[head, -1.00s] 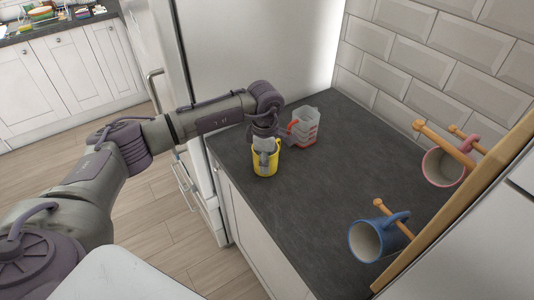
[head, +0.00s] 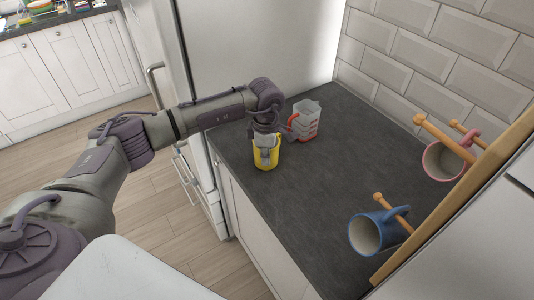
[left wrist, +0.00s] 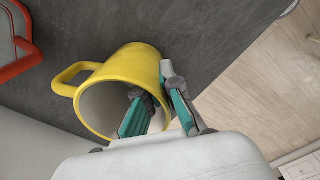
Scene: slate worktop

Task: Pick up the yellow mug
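The yellow mug (head: 272,163) stands on the dark worktop near its left edge. It also shows in the left wrist view (left wrist: 133,62), with its mouth toward the camera and its handle to the left. My left gripper (head: 265,152) is down at the mug's rim. In the left wrist view the left gripper (left wrist: 153,84) has one finger inside the mug and the other outside, with the mug's wall between them. A gap shows between the fingers, so it looks open. The mug's far base is hidden. My right gripper is not in view.
A clear measuring jug (head: 308,118) with a red handle stands just behind the mug. A blue mug (head: 368,235) and a pink mug (head: 440,162) hang on wooden pegs at the right. The worktop (head: 345,165) between is clear.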

